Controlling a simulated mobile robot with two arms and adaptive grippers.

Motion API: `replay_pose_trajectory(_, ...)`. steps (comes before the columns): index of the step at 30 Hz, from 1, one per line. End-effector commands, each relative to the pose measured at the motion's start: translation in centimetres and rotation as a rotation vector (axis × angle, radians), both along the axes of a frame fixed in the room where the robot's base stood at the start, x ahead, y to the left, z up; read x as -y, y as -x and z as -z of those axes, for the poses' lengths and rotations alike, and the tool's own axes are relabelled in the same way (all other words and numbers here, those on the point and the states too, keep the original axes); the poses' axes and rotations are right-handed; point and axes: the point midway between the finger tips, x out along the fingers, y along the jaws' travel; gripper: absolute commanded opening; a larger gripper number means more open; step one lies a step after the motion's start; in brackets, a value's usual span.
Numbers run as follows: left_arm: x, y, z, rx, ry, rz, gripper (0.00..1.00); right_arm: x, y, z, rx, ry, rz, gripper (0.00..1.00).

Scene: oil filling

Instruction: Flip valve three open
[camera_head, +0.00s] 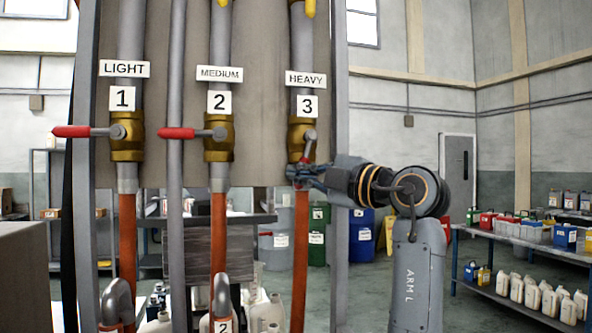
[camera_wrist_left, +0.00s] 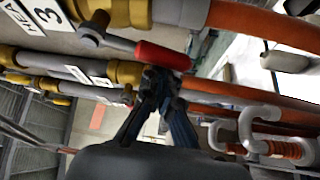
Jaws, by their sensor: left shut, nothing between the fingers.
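Valve three is the brass valve (camera_head: 300,138) on the right pipe, under the "HEAVY" and "3" labels. Its red-tipped lever (camera_head: 306,150) points mostly downward in the head view, unlike the sideways levers of valves one and two. In the left wrist view the red lever grip (camera_wrist_left: 162,55) lies just beyond my fingertips. My left gripper (camera_head: 296,172) is shut with nothing between its fingers, right by the lever's lower end. Its fingertips also show in the left wrist view (camera_wrist_left: 160,80). Whether they touch the lever is unclear. My right gripper is not in view.
Valve one (camera_head: 127,136) and valve two (camera_head: 218,138) have red levers pointing left, across their pipes. Orange pipes (camera_head: 302,250) run below the valves. A grey upright post (camera_head: 339,120) stands right of valve three. Shelves with bottles (camera_head: 540,295) are at far right.

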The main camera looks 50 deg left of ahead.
Motion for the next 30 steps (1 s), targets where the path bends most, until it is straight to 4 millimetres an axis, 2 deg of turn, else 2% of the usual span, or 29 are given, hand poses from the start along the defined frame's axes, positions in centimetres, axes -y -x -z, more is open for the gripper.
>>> replay_pose_trajectory(12, 0.8, -1.6, 0.5, -0.004, -0.001, 0.003, 0.00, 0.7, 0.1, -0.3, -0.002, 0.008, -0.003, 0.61)
replay_pose_trajectory(30, 0.9, -1.9, 0.6, -0.006, -0.002, 0.005, 0.00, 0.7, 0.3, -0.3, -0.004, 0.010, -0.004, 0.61)
